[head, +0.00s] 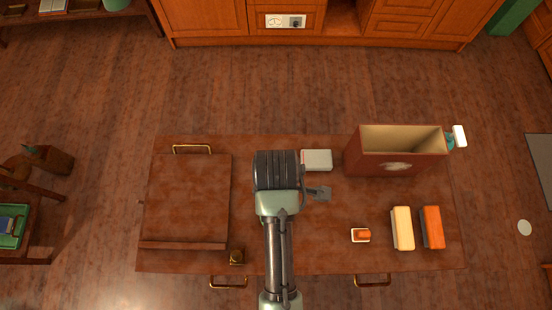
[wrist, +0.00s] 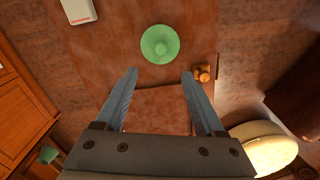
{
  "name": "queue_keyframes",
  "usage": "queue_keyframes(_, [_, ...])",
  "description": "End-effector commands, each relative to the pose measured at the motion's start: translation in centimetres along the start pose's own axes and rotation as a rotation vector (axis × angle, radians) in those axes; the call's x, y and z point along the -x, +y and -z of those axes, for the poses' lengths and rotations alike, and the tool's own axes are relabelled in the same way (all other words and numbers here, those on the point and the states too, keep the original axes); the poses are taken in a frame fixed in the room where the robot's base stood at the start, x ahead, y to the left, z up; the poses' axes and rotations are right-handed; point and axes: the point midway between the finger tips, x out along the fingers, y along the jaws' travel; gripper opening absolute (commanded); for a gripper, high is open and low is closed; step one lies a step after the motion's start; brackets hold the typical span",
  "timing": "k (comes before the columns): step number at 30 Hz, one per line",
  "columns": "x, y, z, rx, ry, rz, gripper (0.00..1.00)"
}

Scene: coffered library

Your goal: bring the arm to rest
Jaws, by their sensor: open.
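My arm reaches over a brown table (head: 330,255) in the head view, its dark wrist above the middle of the table. My gripper (wrist: 160,72) shows in the wrist view with its two blue-grey fingers spread wide apart. Nothing is between the fingers; it is open and empty. A green round object (wrist: 160,44) lies on the table beyond the fingertips in the wrist view. I do not see it in the head view, where my arm covers part of the table. The fingertips are also hidden in the head view.
A sloped wooden desk box (head: 187,198) is on the left. A small brass object (head: 237,257) stands near the front edge. A white box (head: 317,160), an open brown box (head: 395,163), a cream block (head: 402,228), an orange block (head: 432,228) and a small orange-topped item (head: 361,235) are right of my arm.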

Motion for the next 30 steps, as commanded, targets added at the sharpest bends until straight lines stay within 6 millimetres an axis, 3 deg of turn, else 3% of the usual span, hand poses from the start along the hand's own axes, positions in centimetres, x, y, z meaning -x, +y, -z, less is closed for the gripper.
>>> queue_keyframes(12, [0.1, 0.2, 0.1, -0.003, 0.003, -0.007, 0.71])
queue_keyframes(14, [0.7, 1.1, 0.5, -0.021, 0.015, -0.041, 0.71])
queue_keyframes(17, [3.0, 4.4, 1.8, -0.090, 0.065, -0.162, 0.71])
queue_keyframes(20, [7.3, 9.3, 3.5, -0.202, 0.159, -0.349, 0.71])
queue_keyframes(24, [16.0, 15.7, 5.5, -0.374, 0.346, -0.628, 0.71])
queue_keyframes(26, [20.1, 17.8, 6.1, -0.440, 0.438, -0.737, 0.71])
queue_keyframes(30, [30.4, 21.0, 6.7, -0.574, 0.681, -0.971, 0.71])
